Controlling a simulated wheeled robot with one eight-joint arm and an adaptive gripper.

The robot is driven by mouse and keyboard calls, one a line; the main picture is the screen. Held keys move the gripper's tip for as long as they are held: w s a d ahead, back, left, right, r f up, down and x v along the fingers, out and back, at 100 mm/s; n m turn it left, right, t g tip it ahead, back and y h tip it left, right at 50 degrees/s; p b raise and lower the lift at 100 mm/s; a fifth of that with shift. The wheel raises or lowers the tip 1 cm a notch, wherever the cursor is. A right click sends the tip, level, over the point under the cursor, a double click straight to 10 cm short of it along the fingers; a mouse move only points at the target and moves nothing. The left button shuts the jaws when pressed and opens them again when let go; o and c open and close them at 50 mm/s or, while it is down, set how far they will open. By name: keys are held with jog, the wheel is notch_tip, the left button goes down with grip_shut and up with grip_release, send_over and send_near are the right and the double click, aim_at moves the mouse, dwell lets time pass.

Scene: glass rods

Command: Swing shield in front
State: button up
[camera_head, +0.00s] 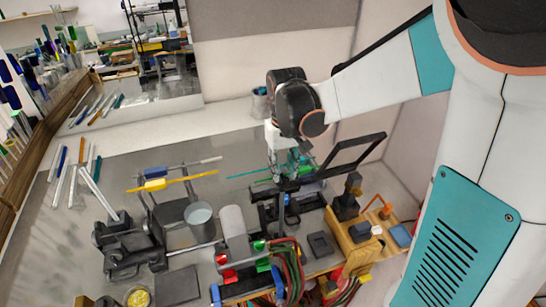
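A black rectangular frame (352,150), which looks like the shield, stands tilted at the right of the bench, behind the wooden block. Its opening looks clear, and its lower left end meets dark bench hardware. My gripper (290,162) points down just left of the frame, close to the black bar at its lower edge. The fingers are small and overlap dark and teal parts, so I cannot tell whether they are open or touch the frame. A torch-like grey cylinder (233,222) with red and green fittings stands at front centre, left of the frame.
A rod rest (170,205) holds yellow and blue-marked rods at left. A metal cup (199,216) stands beside it. A wooden block (352,240) with tools is at right, with hoses at the front. Loose rods lie at far left. The back of the bench is clear.

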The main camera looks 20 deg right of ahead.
jog(key=shift+f, duration=1.2)
jog(key=shift+c, duration=0.2)
grip_shut()
